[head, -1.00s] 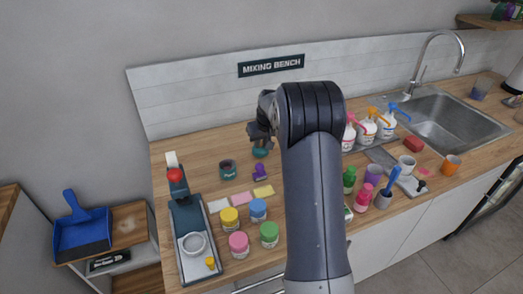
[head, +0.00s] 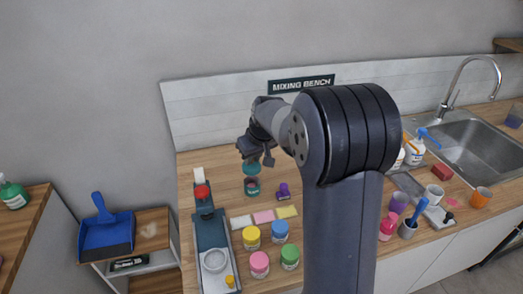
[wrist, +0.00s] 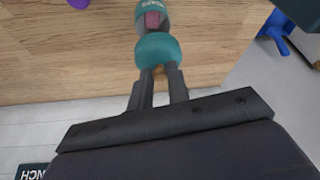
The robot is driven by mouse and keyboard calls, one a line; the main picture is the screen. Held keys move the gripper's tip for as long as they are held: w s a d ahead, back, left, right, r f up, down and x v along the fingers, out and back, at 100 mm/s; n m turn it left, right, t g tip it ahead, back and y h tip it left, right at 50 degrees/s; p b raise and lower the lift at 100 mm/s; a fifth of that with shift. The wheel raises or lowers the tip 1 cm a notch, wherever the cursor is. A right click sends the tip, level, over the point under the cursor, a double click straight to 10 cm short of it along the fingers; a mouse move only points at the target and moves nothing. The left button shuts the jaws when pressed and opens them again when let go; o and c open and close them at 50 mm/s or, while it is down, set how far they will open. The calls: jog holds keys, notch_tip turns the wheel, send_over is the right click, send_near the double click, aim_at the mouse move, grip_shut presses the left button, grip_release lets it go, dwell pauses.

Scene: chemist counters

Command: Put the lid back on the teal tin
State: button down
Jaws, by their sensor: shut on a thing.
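The teal tin (head: 252,187) stands open on the wooden counter in the head view, with something dark reddish inside. My gripper (wrist: 159,75) is shut on the rounded teal lid (wrist: 158,50). In the head view my gripper (head: 257,157) holds the lid (head: 251,168) just behind or above the tin. The lid overlaps the tin's edge in the wrist view. I cannot tell whether they touch.
A purple item (head: 283,191) stands right of the tin. A dark tray with a white dish (head: 214,261) is at left. The wall (head: 230,112) is close behind.

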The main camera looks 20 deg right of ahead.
aim_at(255, 168)
jog(key=shift+f+b, duration=2.25)
jog(key=shift+f, duration=0.9)
jog(key=shift+f, duration=0.15)
jog(key=c, duration=0.8)
grip_release()
jog(key=shift+r+p, duration=2.3)
jog(key=shift+r, duration=1.25)
jog(key=shift+c, duration=0.4)
